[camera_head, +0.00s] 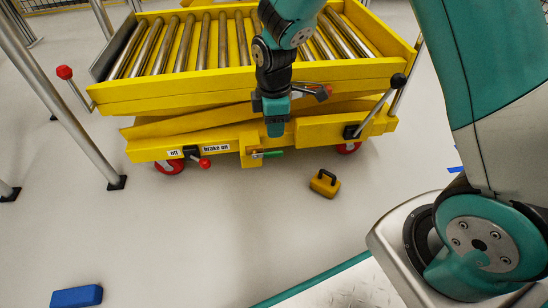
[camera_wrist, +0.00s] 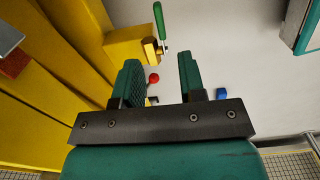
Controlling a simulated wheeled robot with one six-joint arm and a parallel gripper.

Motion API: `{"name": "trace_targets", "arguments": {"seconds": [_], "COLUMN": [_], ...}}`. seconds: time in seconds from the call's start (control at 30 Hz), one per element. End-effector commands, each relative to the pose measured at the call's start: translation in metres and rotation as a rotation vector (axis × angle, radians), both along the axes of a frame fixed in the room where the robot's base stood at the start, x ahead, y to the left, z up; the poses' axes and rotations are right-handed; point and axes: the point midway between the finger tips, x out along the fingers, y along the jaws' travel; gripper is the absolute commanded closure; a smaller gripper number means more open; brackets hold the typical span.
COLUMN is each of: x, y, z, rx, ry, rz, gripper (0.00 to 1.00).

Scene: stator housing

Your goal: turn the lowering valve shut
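The lowering valve (camera_head: 256,155) is a small brass-coloured body with a green lever on the front of the yellow lift cart, low down. In the head view its green lever (camera_head: 272,154) lies roughly level, pointing right. In the wrist view the green lever (camera_wrist: 159,20) and the brass body (camera_wrist: 151,48) show just beyond my fingertips. My gripper (camera_head: 275,130) points down in front of the cart, above the valve in the picture. In the wrist view my gripper (camera_wrist: 158,68) is open, with nothing between its fingers, apart from the lever.
A red-knobbed lever (camera_head: 204,163) sits left of the valve by a "brake off" label (camera_head: 216,148). A yellow block with a black handle (camera_head: 325,184) stands on the floor to the right. A blue block (camera_head: 76,297) lies front left. The floor between is clear.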

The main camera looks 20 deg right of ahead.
Motion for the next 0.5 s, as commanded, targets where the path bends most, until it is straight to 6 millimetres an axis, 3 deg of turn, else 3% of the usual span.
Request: {"name": "trace_targets", "arguments": {"seconds": [0.03,0.2,0.5], "x": [0.000,0.000,0.000], "y": [0.000,0.000,0.000], "z": [-0.021,-0.058,-0.093], "rx": [0.000,0.000,0.001], "ry": [0.002,0.001,0.000], "rz": [0.000,0.000,0.000], "gripper": [0.63,0.63,0.63]}}
